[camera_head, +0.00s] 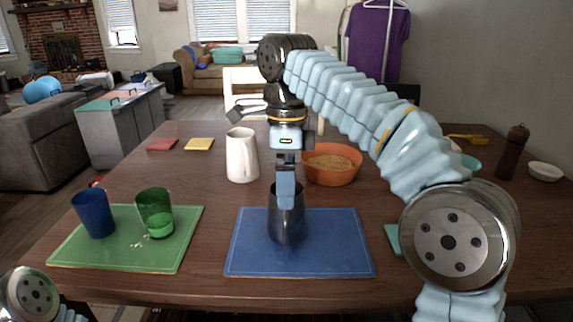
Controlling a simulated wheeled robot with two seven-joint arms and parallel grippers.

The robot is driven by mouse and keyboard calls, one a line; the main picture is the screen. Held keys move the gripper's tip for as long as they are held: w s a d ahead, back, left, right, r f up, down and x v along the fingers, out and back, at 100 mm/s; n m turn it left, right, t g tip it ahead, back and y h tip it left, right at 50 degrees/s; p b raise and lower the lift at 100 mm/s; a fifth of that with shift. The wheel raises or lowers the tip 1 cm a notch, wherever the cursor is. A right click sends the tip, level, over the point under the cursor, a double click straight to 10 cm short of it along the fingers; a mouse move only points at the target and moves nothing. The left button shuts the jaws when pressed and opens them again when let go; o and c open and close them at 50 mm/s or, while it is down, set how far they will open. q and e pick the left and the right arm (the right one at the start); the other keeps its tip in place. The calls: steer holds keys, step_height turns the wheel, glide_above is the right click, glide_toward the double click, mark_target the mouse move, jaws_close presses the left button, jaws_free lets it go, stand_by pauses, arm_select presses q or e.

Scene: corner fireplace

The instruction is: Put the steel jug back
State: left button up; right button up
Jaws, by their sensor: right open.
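The dark steel jug (287,227) stands upright on the blue mat (343,252) near the table's front edge. My right gripper (286,200) points down at the jug's top, its finger overlapping the upper part of the jug. It is open; the far finger and the jug's handle are hidden or hard to make out. Only a joint of my left arm shows at the bottom left corner; its gripper is out of view.
A white pitcher (242,158) and an orange bowl (333,177) stand behind the blue mat. A green mat (115,255) at left bears a blue cup (93,214) and a green cup (155,212). A pepper mill (511,155) stands at the right.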

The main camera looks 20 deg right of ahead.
steer(key=shift+w+r, duration=0.1)
steer(key=shift+r, duration=1.1)
